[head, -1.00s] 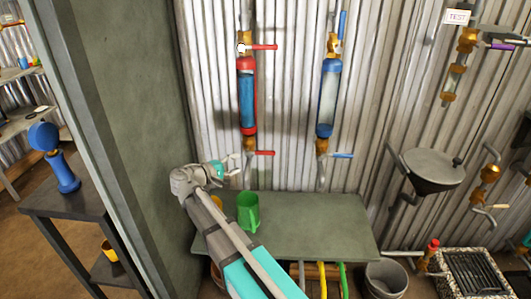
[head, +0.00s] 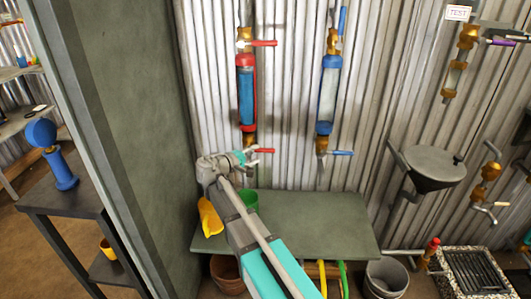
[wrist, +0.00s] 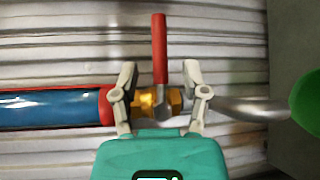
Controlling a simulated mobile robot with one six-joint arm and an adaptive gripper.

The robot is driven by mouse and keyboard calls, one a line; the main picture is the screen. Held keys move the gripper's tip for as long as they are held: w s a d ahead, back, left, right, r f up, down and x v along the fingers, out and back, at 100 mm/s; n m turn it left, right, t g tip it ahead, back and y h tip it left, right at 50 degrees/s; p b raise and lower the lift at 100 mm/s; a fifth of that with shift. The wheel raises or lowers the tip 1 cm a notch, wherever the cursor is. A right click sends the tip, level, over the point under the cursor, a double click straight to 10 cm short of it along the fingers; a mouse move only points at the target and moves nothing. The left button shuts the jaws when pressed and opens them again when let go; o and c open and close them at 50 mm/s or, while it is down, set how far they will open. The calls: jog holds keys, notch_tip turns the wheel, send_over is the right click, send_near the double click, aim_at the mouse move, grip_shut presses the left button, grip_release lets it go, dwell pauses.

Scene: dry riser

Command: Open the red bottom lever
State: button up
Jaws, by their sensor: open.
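The red bottom lever (head: 264,150) sits on a brass valve under the red-capped tube with blue liquid (head: 246,95), on the corrugated wall. The lever points right in the head view. In the wrist view the red lever (wrist: 159,48) points up, away from my gripper, with the brass valve body (wrist: 160,101) at its base. My gripper (head: 254,157) is at the valve. In the wrist view my gripper (wrist: 158,82) is open, with one finger on each side of the valve and lever base. I cannot tell whether the fingers touch the valve.
A second tube with blue caps (head: 328,95) and a blue lever (head: 343,153) hangs to the right. Below is a grey-green bench (head: 320,225) with a green cup (head: 249,200) and a yellow object (head: 209,217). A dark post (head: 135,110) stands close on the left.

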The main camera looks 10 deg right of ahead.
aim_at(263, 151)
jog(key=shift+x, duration=2.55)
grip_shut()
